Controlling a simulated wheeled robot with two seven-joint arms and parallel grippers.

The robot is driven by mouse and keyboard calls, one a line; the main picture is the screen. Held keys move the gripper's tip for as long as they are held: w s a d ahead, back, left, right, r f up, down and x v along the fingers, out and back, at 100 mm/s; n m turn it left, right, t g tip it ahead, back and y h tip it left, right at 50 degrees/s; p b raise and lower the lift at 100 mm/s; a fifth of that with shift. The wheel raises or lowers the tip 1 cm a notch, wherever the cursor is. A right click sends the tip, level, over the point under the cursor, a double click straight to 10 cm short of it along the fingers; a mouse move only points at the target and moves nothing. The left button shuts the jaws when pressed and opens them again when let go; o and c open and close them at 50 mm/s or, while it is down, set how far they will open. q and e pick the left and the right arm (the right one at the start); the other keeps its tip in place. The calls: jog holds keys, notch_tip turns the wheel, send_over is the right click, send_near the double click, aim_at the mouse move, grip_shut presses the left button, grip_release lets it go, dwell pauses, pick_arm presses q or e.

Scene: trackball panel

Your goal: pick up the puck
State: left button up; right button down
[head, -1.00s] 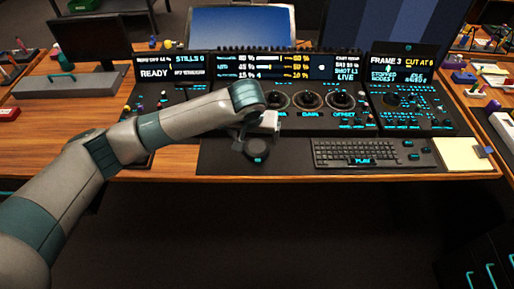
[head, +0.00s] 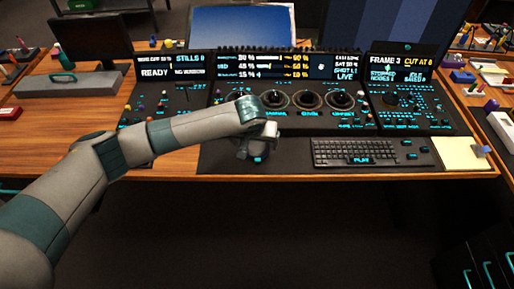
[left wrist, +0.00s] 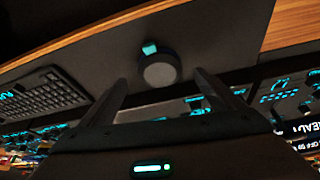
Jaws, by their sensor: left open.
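The puck (left wrist: 160,69) is a dark round piece with a small teal-lit patch. In the left wrist view it lies on the dark desk mat, just beyond my fingertips and roughly between their lines. In the head view the puck (head: 257,157) shows only in part, under my left gripper (head: 264,140), which hides the rest. My left gripper also shows in the left wrist view (left wrist: 160,84), its two dark fingers spread apart with nothing between them. My right gripper is in neither view.
The keyboard (head: 360,153) lies right of the puck. A cream notepad (head: 462,154) lies at the right. The mat's front edge is close to the puck.

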aim_at(257, 147)
pick_arm(q)
jog(key=p+x, duration=0.1)
jog(key=x, duration=0.2)
jog(key=shift+s, duration=0.1)
jog(key=shift+f, duration=0.55)
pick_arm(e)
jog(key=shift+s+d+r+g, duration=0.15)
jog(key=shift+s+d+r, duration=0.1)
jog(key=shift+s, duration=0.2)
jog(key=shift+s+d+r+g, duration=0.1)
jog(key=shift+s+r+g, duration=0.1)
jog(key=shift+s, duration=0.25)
pick_arm(q)
jog(key=shift+c, duration=0.2)
jog(key=shift+w, duration=0.25)
jog(key=c, duration=1.1)
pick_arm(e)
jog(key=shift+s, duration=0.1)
pick_arm(q)
jog(key=shift+o, duration=0.2)
